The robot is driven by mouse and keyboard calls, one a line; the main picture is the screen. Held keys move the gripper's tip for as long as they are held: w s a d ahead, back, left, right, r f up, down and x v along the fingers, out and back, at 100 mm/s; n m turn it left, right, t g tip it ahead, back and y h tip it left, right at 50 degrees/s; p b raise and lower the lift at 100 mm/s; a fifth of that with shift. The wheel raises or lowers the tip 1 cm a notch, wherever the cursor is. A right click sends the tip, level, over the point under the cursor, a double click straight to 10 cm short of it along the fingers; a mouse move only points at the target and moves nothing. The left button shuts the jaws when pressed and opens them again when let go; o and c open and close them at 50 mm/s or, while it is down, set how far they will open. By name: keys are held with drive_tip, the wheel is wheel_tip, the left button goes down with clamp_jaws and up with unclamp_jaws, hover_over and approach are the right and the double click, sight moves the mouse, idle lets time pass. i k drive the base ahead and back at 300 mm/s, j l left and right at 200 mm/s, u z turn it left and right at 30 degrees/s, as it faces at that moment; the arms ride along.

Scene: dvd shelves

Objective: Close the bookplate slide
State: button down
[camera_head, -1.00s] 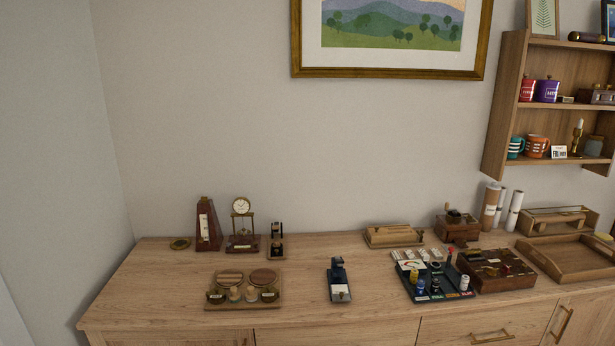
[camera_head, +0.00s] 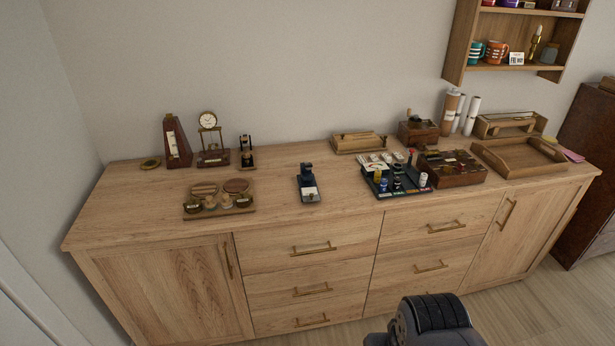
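I cannot tell for certain which item is the bookplate slide. A low, flat wooden piece (camera_head: 360,143) lies at the back middle of the sideboard; it is too small to tell whether it is open or shut. A longer wooden piece with a raised frame (camera_head: 506,124) stands at the back right. A dark part of my own arm shows at the bottom edge, well in front of and below the sideboard top. The fingers of my gripper are not in view.
The wooden sideboard (camera_head: 270,210) holds a metronome (camera_head: 177,142), a clock (camera_head: 210,140), a small dark stamp-like device (camera_head: 308,185), a black tray of bottles (camera_head: 397,188), a dark wooden box (camera_head: 452,170) and an empty tray (camera_head: 518,157). A wall shelf (camera_head: 461,45) hangs above right. Floor (camera_head: 510,300) shows in front.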

sight(310, 192)
drive_tip(key=i+j+z, duration=0.15)
drive_tip(key=i+j, duration=0.25)
drive_tip(key=i+j+z, duration=0.2)
drive_tip(key=i+j, duration=0.2)
drive_tip(key=j, duration=0.2)
